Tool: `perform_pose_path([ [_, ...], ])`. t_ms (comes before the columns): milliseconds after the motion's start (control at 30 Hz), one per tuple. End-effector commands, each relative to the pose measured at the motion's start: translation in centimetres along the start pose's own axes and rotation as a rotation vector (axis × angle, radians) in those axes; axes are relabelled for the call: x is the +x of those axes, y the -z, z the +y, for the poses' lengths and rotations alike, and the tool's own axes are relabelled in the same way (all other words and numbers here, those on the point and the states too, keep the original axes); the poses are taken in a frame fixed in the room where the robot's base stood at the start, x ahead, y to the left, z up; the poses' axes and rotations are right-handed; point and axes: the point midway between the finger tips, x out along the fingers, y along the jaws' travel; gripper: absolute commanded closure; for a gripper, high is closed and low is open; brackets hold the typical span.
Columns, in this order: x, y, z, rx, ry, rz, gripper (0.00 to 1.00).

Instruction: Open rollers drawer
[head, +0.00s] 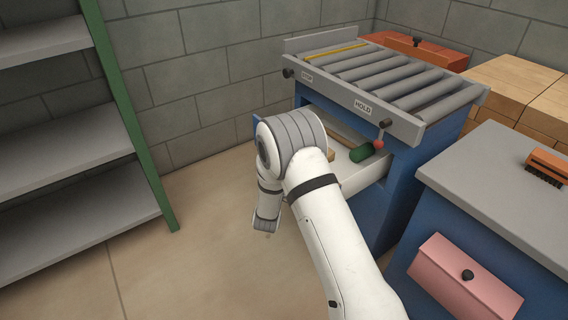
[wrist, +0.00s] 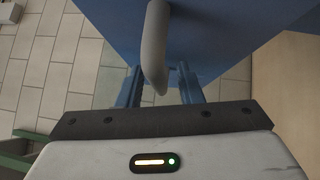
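The roller table (head: 375,80) stands at the back right, on a blue cabinet. Below the rollers, the drawer (head: 365,173) is pulled out toward the left, with its pale inside showing. A green cylindrical thing (head: 362,153) lies in it. My arm hides much of the drawer and its front in the head view. In the wrist view, a grey handle (wrist: 156,45) stands out from the blue drawer front (wrist: 225,30). My gripper (wrist: 160,88) is open, with one finger on each side of the handle and narrow gaps showing. I cannot tell whether either finger touches it.
A grey-topped blue cabinet (head: 480,165) with a pink drawer (head: 465,278) stands at the right; an orange brush (head: 546,167) lies on it. Green-framed shelves (head: 75,150) stand at the left. Brick-like blocks (head: 515,80) are stacked behind. The floor (head: 200,250) between is clear.

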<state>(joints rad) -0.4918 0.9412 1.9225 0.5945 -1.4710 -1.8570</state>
Motion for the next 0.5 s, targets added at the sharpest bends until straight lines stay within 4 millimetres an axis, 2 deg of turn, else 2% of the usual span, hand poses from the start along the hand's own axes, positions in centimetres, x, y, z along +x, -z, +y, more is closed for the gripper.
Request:
perform_pose_path([
  [267,-0.2,0.0,0.1,0.000,-0.001,0.000,0.66],
  [367,-1.1,0.0,0.1,0.000,0.001,0.001,0.66],
  [500,-3.4,0.1,0.2,-0.002,0.002,0.003,0.66],
])
